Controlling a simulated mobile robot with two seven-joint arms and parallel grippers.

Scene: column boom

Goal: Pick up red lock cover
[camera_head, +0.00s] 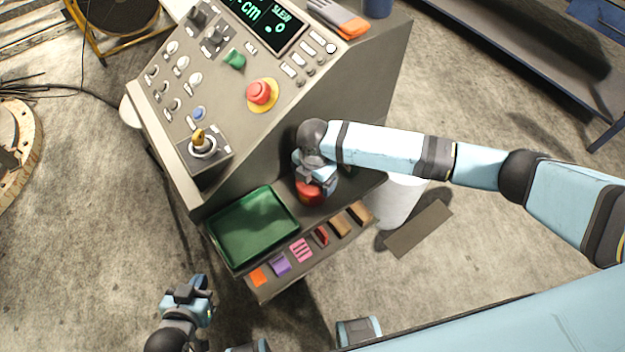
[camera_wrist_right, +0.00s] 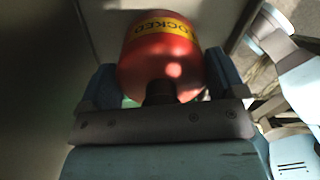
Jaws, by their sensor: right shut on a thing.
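The red lock cover (camera_head: 309,193) is a red round cap with a yellow band reading "LOCKED" in the right wrist view (camera_wrist_right: 160,58). My right gripper (camera_head: 318,184) is shut on it, with one finger on each side of the cap. The cover is at the lower ledge of the console, right of the green tray; whether it touches the ledge I cannot tell. My left gripper (camera_head: 197,287) hangs over the floor at the lower left, away from the console. Its finger gap is not clear.
The console (camera_head: 300,95) has a red stop button (camera_head: 260,92), a joystick (camera_head: 201,142) and several switches. A green tray (camera_head: 253,228) sits on the ledge. Coloured tags line the front edge. A white bin (camera_head: 402,200) stands right of the ledge, beneath my right arm.

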